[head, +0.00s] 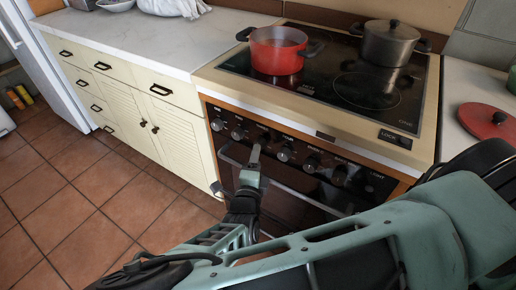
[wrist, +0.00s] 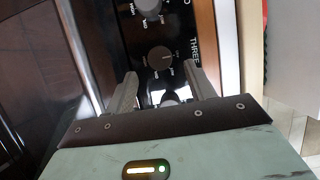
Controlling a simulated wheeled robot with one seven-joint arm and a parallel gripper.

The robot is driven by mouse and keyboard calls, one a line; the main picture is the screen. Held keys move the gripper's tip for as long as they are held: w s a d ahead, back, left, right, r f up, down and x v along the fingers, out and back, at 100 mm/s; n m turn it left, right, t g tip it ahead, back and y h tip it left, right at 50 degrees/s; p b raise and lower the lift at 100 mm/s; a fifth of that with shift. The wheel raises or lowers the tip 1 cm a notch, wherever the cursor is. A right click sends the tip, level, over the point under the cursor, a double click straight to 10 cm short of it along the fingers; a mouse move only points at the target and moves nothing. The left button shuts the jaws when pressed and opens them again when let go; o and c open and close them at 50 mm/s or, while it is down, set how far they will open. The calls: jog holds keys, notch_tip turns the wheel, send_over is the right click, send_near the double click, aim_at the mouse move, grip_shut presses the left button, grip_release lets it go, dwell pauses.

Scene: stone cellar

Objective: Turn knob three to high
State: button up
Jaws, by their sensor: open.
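Knob three (wrist: 160,57) is a dark round knob on the black control panel of the stove, beside the printed word THREE in the wrist view. It lies just beyond my fingertips, roughly in line with the gap between them. Its pointer setting is too small to read. My gripper (wrist: 163,73) is open and empty, with one finger on each side. Another, paler knob (wrist: 170,98) shows nearer, between the fingers. In the head view my gripper (head: 255,154) is in front of the panel and hides part of the knob row; I cannot single out knob three there.
A red pot (head: 277,57) and a grey lidded pot (head: 390,44) stand on the black glass hob (head: 320,88). Other knobs (head: 284,154) line the panel above the oven door. A red lid (head: 487,121) lies on the right counter. The tiled floor (head: 85,200) at left is clear.

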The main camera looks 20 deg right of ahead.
jog(key=shift+x, duration=2.15)
jog(key=c, duration=1)
jog(key=shift+o, duration=0.2)
